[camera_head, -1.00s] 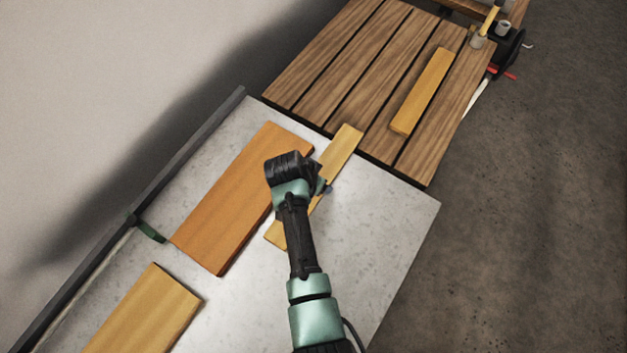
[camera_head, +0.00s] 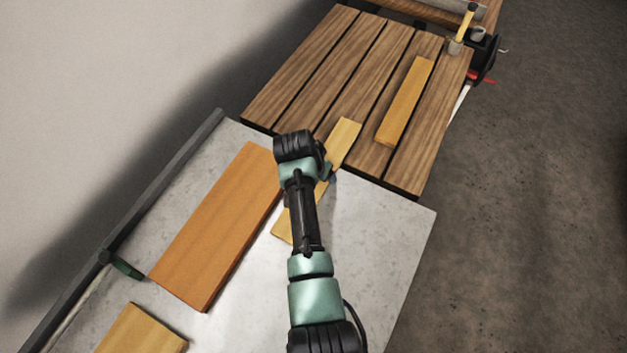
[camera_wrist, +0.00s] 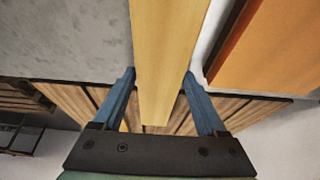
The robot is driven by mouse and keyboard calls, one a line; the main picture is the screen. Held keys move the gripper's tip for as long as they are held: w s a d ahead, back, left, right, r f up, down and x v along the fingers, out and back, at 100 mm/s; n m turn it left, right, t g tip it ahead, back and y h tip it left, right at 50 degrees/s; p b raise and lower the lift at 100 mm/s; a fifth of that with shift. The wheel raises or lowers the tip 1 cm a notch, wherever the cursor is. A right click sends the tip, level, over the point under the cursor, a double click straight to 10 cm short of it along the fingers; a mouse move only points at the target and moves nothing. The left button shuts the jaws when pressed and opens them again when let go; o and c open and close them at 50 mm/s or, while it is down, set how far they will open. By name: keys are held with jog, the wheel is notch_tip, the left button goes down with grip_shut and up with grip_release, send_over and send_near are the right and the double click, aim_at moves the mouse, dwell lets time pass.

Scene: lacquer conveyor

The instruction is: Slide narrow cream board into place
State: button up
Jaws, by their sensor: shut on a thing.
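The narrow cream board (camera_head: 343,142) is pale yellow wood and lies flat. Its far end is over the near edge of the slatted wooden top (camera_head: 300,85), and its near part lies on the grey speckled surface (camera_head: 375,240). My gripper (camera_head: 327,178) is over the board's middle and hides part of it in the head view. In the wrist view, the blue fingers of my gripper (camera_wrist: 159,82) are on both sides of the cream board (camera_wrist: 165,55), shut on it.
A wide orange board (camera_head: 215,230) lies left of the cream board with a narrow gap. A yellow board (camera_head: 130,332) lies nearer. Another narrow board (camera_head: 404,100) lies on the slats to the right. A dark rail (camera_head: 150,200) and green piece (camera_head: 127,268) line the left edge.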

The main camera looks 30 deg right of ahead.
aim_at(334, 150)
jog(key=shift+w+d+f+b, duration=0.1)
jog(key=shift+w+d+b, duration=0.6)
jog(key=shift+d+b, duration=0.25)
jog(key=shift+w+d+b, duration=0.65)
jog(key=shift+d+b, duration=0.25)
jog(key=shift+b, duration=0.15)
jog(key=shift+w+d+f+b, duration=0.1)
jog(key=shift+w+d+b, duration=0.6)
jog(key=shift+d+b, duration=0.25)
jog(key=shift+w+d+r+b, duration=0.2)
jog(key=shift+d+b, duration=0.05)
jog(key=shift+b, duration=0.05)
